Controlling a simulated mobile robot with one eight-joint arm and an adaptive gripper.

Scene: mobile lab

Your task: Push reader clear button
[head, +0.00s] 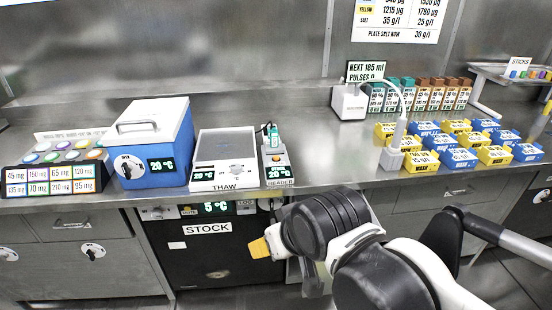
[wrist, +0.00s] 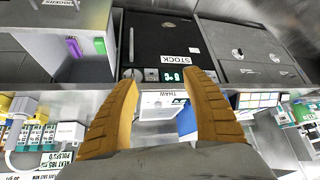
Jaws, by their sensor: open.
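The reader (head: 277,163) is a small white and grey unit on the bench, right of the thaw plate. It has a green-lit display, an orange spot on its face and a small vial-like piece at its top. Its buttons are too small to tell apart. My gripper (wrist: 162,80) is open and empty, with two yellow-orange fingers spread in the wrist view. In the head view one yellow finger (head: 259,248) shows below the bench edge, in front of the stock unit and lower than the reader. I cannot make out the reader in the wrist view.
The thaw plate (head: 224,159) and blue cooler box (head: 152,147) stand left of the reader. The black stock unit (head: 212,257) is under the bench. A white dispenser (head: 395,156) and blue and yellow boxes (head: 460,157) stand to the right. Bench between reader and dispenser is clear.

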